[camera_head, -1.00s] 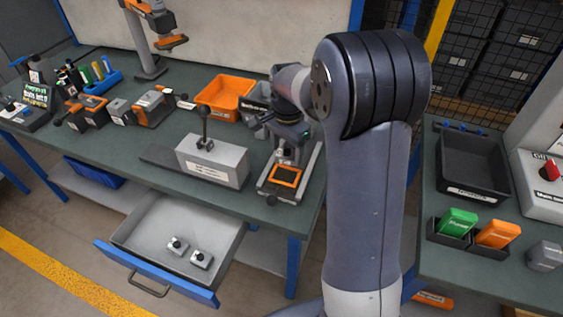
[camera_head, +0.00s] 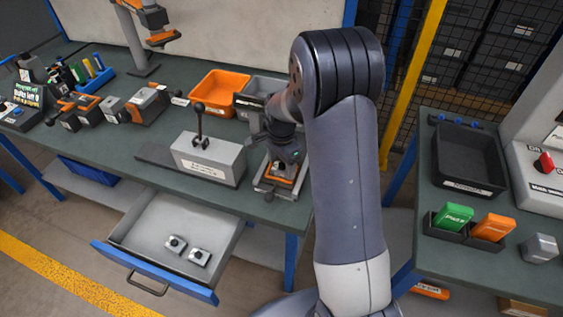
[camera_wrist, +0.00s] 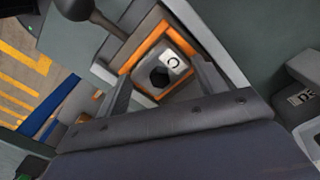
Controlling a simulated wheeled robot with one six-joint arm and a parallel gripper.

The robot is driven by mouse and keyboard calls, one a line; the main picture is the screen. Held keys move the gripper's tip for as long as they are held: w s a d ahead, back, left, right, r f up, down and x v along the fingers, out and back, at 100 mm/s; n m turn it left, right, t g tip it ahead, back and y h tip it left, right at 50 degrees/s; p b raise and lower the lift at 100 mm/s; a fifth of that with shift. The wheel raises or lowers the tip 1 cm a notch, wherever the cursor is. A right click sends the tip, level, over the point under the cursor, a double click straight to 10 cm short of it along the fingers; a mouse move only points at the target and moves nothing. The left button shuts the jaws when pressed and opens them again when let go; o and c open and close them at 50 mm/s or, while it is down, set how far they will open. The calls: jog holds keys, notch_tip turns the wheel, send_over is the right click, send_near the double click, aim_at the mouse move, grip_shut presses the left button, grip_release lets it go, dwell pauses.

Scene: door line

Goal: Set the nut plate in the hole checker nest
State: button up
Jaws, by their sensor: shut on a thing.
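The nut plate (camera_wrist: 150,72) is a small grey block with a dark hexagonal hole and a white label, seen in the wrist view. My gripper (camera_wrist: 165,85) is shut on it, with one finger on each side. The orange-framed nest (camera_wrist: 128,64) of the hole checker appears around the plate in that view. I cannot tell whether the plate is down in the nest or just above it. In the head view my gripper (camera_head: 284,172) is over the hole checker (camera_head: 272,188) near the bench's front edge and hides most of its nest and the plate.
A grey block with an upright black lever (camera_head: 208,160) stands just left of the checker. An orange bin (camera_head: 217,93) and a grey bin (camera_head: 262,87) are behind. An open drawer (camera_head: 130,222) holds two small grey blocks. A second bench (camera_head: 455,215) is at right.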

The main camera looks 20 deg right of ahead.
aim_at(282, 164)
jog(key=shift+f, duration=0.15)
jog(key=o, duration=1.2)
notch_tip(282, 164, up, 12)
jog(key=shift+r, duration=0.2)
